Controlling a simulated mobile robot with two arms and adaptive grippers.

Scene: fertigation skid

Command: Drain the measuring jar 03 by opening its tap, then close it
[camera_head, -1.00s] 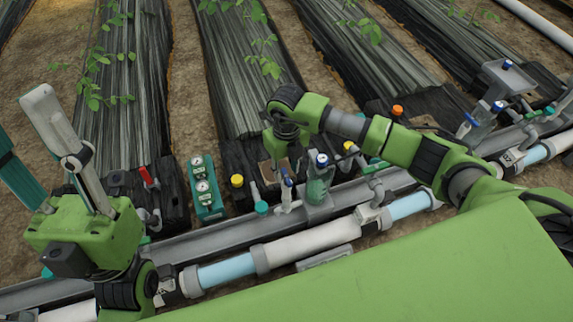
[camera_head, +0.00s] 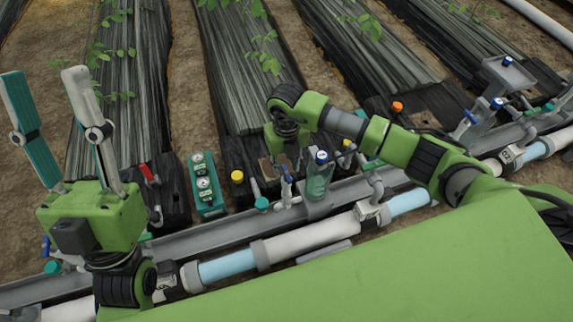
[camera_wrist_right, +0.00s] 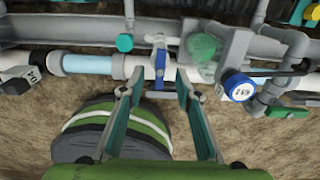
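The measuring jar (camera_head: 319,181) is clear, greenish and capped in blue, standing at the pipe in the head view. In the right wrist view the jar (camera_wrist_right: 204,47) lies right of the gripper, with its blue cap (camera_wrist_right: 238,85) close to the camera. The jar's tap (camera_wrist_right: 159,62) has a white body and a blue handle. My right gripper (camera_wrist_right: 159,80) is open, and the tap's handle appears between its fingertips; contact cannot be told. In the head view this gripper (camera_head: 285,160) is partly hidden by its arm. My left gripper (camera_head: 45,75) is open and empty, raised at the left.
A teal unit with two gauges (camera_head: 204,185) stands left of the jar. A red-handled valve (camera_head: 148,173) is near my left gripper. Another blue-capped fitting (camera_head: 497,104) is at the right. The grey and blue pipe (camera_head: 300,237) runs along the front. Covered plant beds lie behind.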

